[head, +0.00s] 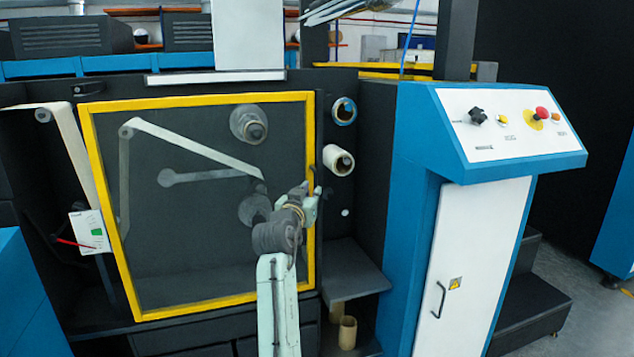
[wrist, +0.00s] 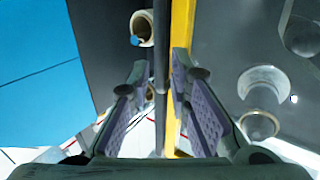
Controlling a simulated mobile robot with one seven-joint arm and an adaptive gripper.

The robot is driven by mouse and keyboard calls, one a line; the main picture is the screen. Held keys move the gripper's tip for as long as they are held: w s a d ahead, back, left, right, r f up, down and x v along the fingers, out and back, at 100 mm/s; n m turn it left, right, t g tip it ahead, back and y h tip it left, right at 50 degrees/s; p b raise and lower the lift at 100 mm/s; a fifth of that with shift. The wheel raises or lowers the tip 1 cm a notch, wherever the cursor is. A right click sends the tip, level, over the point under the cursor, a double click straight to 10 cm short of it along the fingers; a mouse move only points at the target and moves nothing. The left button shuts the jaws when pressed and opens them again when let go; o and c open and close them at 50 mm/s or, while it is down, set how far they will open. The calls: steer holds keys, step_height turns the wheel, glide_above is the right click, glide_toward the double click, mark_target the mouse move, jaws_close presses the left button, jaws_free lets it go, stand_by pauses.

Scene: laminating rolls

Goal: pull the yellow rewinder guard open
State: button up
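The yellow rewinder guard (head: 200,99) is a yellow-framed clear panel on the front of the dark machine, and looks shut. Its dark bar handle (wrist: 160,45) stands along the yellow frame edge (wrist: 181,45) in the wrist view. In the head view the handle (head: 311,178) is small on the guard's right side, partly hidden by my gripper (head: 309,196). In the wrist view my gripper (wrist: 164,95) is open, with one purple-padded finger on each side of the handle and gaps visible. I cannot tell how deep the handle sits between the fingers.
Rollers (head: 248,123) and a pale web (head: 190,147) sit behind the panel. A white-ended roll (head: 338,160) sticks out just right of the guard. A blue control console (head: 425,150) with a red button stands further right. A dark shelf (head: 352,272) juts out at lower right.

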mark_target(315, 186)
steer(key=p+x, duration=0.1)
steer(key=x, duration=0.4)
steer(key=shift+c, duration=0.6)
jaws_close()
